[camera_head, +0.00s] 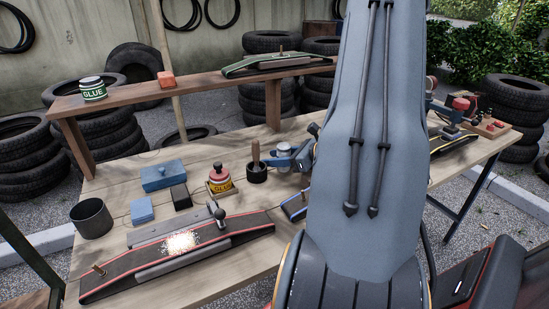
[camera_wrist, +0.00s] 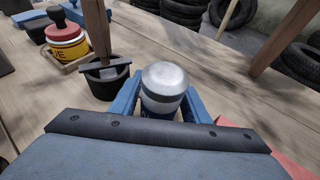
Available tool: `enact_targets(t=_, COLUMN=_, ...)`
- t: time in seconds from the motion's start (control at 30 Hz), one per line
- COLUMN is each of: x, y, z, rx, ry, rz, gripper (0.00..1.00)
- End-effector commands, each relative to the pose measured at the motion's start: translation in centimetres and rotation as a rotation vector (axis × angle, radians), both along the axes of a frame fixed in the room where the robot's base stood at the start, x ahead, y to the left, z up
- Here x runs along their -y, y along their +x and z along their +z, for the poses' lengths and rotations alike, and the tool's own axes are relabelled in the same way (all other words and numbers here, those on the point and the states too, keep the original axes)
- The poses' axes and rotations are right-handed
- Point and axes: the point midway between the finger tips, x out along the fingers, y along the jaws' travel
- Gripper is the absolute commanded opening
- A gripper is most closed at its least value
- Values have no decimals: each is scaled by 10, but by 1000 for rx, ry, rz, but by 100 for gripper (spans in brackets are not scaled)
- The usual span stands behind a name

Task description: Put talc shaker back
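The talc shaker (camera_wrist: 165,82) shows in the wrist view as a silver domed top with a pale band. It sits between the two blue fingers of my gripper (camera_wrist: 161,100), which press close on both sides. Its lower part is hidden by the gripper. In the head view my gripper (camera_head: 285,153) is at the table's middle, just right of the black brush cup (camera_head: 257,173), and my arm covers much of it. I cannot tell whether the shaker touches the table. White powder (camera_head: 182,243) lies on the dark red-edged strip (camera_head: 120,270) at the front.
A yellow glue pot (camera_head: 220,181) with a red lid stands left of the cup. A blue box (camera_head: 163,176), dark block (camera_head: 181,197), blue block (camera_head: 141,211) and metal can (camera_head: 91,218) are further left. A raised wooden shelf (camera_head: 190,88) runs along the back. Bare wood lies between them.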

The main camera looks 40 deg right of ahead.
Motion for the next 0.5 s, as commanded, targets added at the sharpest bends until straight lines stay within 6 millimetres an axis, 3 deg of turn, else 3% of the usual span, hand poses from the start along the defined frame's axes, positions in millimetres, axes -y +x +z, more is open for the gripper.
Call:
enact_targets(t=0.23, x=1, y=-2, z=5, rx=0, ry=-1, rz=-1, gripper=42)
enact_targets(t=0.5, x=18, y=-44, z=23, rx=1, ry=-2, rz=-6, gripper=42)
